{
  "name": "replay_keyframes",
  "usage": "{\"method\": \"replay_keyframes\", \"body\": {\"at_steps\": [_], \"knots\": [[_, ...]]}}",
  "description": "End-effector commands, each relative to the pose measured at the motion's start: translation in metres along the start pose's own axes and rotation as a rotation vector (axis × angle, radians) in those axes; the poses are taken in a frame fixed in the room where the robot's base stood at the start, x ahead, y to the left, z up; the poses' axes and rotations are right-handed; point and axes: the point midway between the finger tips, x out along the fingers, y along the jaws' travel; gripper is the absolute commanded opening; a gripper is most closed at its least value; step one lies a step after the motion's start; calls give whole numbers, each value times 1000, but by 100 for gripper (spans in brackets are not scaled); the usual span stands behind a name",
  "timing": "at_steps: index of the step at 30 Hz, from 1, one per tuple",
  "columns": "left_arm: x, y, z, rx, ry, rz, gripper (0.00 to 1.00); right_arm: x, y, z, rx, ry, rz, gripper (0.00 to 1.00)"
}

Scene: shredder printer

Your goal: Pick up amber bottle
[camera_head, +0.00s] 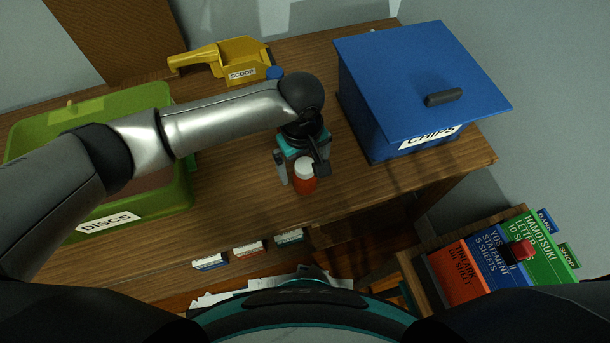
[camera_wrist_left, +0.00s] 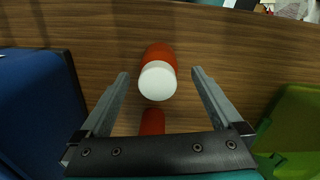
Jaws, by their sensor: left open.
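The amber bottle is a small red-orange bottle with a white cap (camera_head: 305,182), upright on the wooden table near its front edge. My left gripper (camera_head: 302,174) is open above and around it, with one finger to each side. In the left wrist view the bottle (camera_wrist_left: 158,51) stands between the fingertips of the left gripper (camera_wrist_left: 160,73), with a gap on both sides. Another red-orange patch (camera_wrist_left: 152,122) shows nearer the gripper's palm, partly hidden; I cannot tell what it is. My right gripper is not in view.
A blue lidded CHIPS box (camera_head: 410,90) stands right of the gripper. A green DISCS bin (camera_head: 185,185) is at the left, under my arm. A yellow scoop (camera_head: 235,62) lies behind. Labelled binders (camera_head: 500,255) stand in a box at lower right.

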Motion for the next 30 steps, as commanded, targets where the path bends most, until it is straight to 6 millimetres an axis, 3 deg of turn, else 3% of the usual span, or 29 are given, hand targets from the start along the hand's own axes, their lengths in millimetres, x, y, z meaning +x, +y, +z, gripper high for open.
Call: {"method": "replay_keyframes", "body": {"at_steps": [6, 16, 30], "knots": [[36, 1, 2, -1, 0, -2, 100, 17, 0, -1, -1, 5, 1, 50], [41, 1, 2, 0, 0, 0, 100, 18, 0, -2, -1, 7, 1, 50], [41, 1, 2, 0, 0, 0, 48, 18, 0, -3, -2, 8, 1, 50]]}}
